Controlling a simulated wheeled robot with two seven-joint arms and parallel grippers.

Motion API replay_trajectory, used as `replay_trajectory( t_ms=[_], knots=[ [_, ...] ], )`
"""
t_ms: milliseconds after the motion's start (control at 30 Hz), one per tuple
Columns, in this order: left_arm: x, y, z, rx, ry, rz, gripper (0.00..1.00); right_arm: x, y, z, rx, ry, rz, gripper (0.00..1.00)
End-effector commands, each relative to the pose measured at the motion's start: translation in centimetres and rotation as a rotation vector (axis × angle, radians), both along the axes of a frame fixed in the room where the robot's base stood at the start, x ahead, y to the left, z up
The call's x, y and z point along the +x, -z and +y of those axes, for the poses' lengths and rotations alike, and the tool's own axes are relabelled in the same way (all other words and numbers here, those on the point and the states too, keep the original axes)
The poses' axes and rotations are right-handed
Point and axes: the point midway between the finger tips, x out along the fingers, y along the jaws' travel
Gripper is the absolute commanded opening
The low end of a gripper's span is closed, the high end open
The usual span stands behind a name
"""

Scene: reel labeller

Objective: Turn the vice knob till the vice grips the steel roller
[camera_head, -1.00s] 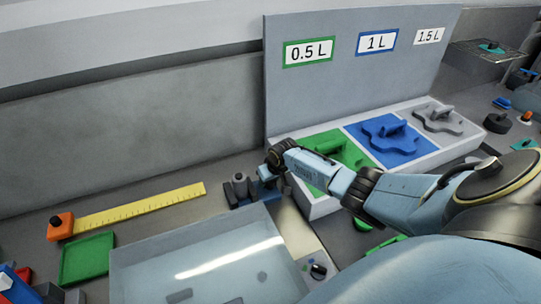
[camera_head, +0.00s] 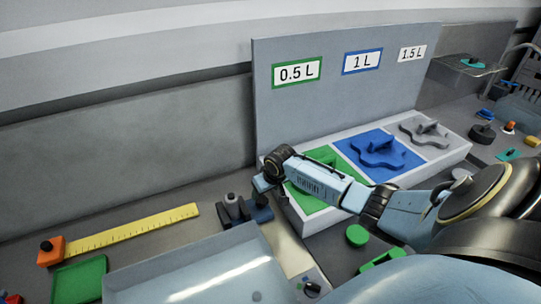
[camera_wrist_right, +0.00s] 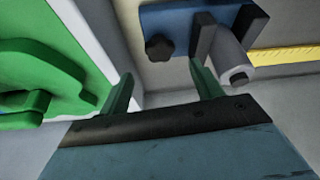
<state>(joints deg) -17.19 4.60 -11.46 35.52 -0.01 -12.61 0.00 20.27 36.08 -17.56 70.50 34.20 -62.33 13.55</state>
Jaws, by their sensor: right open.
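The vice (camera_head: 258,214) is a small blue block with dark jaws on the bench, also large at the top of the right wrist view (camera_wrist_right: 180,22). Its black lobed knob (camera_wrist_right: 158,48) faces my right gripper. The grey steel roller (camera_wrist_right: 228,55) stands between the dark jaws and shows in the head view (camera_head: 231,202); I cannot tell whether both jaws touch it. My right gripper (camera_wrist_right: 163,86) is open and empty, its green fingers apart, with the knob beyond the gap and not between them. In the head view it (camera_head: 261,184) is just above and right of the vice. My left gripper is not in view.
A white tray with green (camera_head: 318,203), blue (camera_head: 376,151) and grey shaped pieces lies right of the vice, before an upright labelled panel (camera_head: 340,100). A clear-topped box (camera_head: 190,270) is in front. A yellow ruler (camera_head: 135,229) lies left.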

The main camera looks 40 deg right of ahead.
Motion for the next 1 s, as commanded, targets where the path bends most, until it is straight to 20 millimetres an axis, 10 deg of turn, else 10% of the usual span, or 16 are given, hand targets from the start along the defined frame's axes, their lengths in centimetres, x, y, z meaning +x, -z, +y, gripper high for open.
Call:
replay_trajectory(
  t_ms=[400,1000],
  knots=[
    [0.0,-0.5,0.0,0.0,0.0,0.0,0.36,-2.3,-5.4,0.4,-0.001,0.0,0.0,0.65],
    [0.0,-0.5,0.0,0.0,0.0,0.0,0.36,-2.5,-6.1,0.5,0.0,0.0,0.0,0.65]
  ],
)
